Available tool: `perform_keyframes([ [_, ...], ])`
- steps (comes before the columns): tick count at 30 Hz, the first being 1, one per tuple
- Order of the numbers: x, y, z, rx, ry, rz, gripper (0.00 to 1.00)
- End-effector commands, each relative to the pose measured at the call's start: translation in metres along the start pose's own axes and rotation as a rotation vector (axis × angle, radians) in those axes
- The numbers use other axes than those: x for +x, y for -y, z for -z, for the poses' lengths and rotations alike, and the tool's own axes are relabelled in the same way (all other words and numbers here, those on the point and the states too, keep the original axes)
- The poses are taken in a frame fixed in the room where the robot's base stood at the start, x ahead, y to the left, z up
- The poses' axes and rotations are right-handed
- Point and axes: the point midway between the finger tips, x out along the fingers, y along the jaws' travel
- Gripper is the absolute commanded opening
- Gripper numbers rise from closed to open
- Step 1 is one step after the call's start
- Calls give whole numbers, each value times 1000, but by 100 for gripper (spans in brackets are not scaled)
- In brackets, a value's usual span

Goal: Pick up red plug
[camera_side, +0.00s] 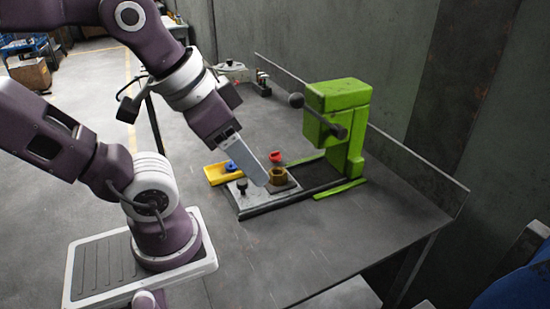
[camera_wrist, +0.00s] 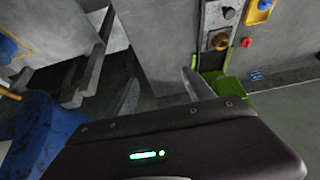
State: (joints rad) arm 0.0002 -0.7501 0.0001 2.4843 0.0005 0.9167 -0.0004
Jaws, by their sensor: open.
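My gripper (camera_side: 265,182) appears in front of and to the left of the plug in the side view. In the wrist view my gripper (camera_wrist: 160,90) has its two fingers apart with nothing between them. The plug lies well to the right of the fingers there, not between them.
A green press (camera_side: 340,105) with a lever stands right of the fitting. A yellow tray (camera_side: 217,175) with a blue piece (camera_side: 230,166) is to the left. A black knob (camera_side: 241,187) sits on the metal base. The table's front is clear.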

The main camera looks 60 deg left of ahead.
Motion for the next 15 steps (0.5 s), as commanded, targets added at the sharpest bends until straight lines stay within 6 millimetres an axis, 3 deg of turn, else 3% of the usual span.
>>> perform_keyframes([
  [5,-46,1,30,-17,-2,1,62],
  [8,-52,20,75,-208,60,18,62],
  [11,-54,46,121,-401,109,39,62],
  [15,-46,105,183,-711,179,92,62],
])
